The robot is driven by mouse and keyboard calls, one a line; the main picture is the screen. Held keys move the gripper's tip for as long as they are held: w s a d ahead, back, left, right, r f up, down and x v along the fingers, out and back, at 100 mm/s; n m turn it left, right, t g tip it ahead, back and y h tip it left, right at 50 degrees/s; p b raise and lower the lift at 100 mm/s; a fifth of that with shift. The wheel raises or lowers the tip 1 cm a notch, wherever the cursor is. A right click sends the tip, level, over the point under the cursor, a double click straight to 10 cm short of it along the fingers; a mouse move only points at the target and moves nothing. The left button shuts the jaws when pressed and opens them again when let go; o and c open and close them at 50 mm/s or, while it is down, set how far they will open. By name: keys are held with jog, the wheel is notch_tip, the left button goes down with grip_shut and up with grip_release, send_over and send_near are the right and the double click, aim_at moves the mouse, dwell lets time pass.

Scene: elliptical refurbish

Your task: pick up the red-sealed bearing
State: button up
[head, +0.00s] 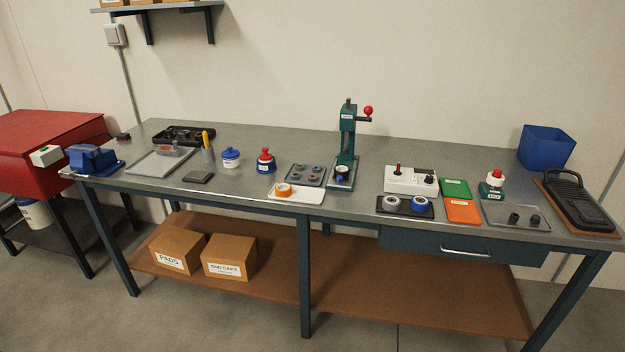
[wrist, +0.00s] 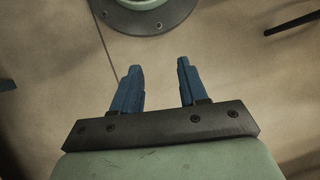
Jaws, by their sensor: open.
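My gripper (wrist: 158,68) shows in the wrist view with its two blue fingers apart and nothing between them. It is not in the head view. In the head view a small dark tray (head: 290,178) on the bench holds several small round bearings (head: 315,167). They are too small here to tell for sure which one has a red seal. No bearing shows in the wrist view.
A green press (head: 347,130) with a red knob stands right of the dark tray. A white tray (head: 310,195) with an orange ring lies in front. A red-topped blue bottle (head: 265,163) stands to the left.

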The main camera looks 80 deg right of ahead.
jog(key=w+d+r+m+t+y, duration=0.15)
jog(key=w+d+r, duration=0.45)
jog(key=w+d, duration=0.6)
jog(key=w+d+r+m+t+y, duration=0.1)
jog(key=w+d+r+m+t, duration=0.1)
jog(key=w+d+r, duration=0.75)
jog(key=w+d+r+t, duration=0.1)
jog(key=w+d+r, duration=0.1)
jog(key=d+r, duration=0.35)
jog(key=w+d+r, duration=0.2)
jog(key=d, duration=0.7)
jog(key=w+d+r+t, duration=0.1)
jog(key=w+d+r, duration=0.15)
jog(key=d, duration=0.45)
jog(key=s+d+r+m+t, duration=0.1)
jog(key=s+d+r, duration=0.2)
jog(key=d+r, duration=0.8)
jog(key=s+d+r+m+t, duration=0.1)
jog(key=s+d+r, duration=0.1)
jog(key=d+r, duration=0.9)
notch_tip(320, 180, up, 14)
jog(key=m+g+h, duration=0.2)
jog(key=m+h, duration=0.2)
jog(key=m, duration=0.1)
send_over(312, 176)
jog(key=f, duration=0.8)
jog(key=shift+w+d+f, duration=0.1)
jog(key=shift+d+f, duration=0.1)
jog(key=shift+a+f, duration=0.15)
jog(key=shift+f, duration=2.45)
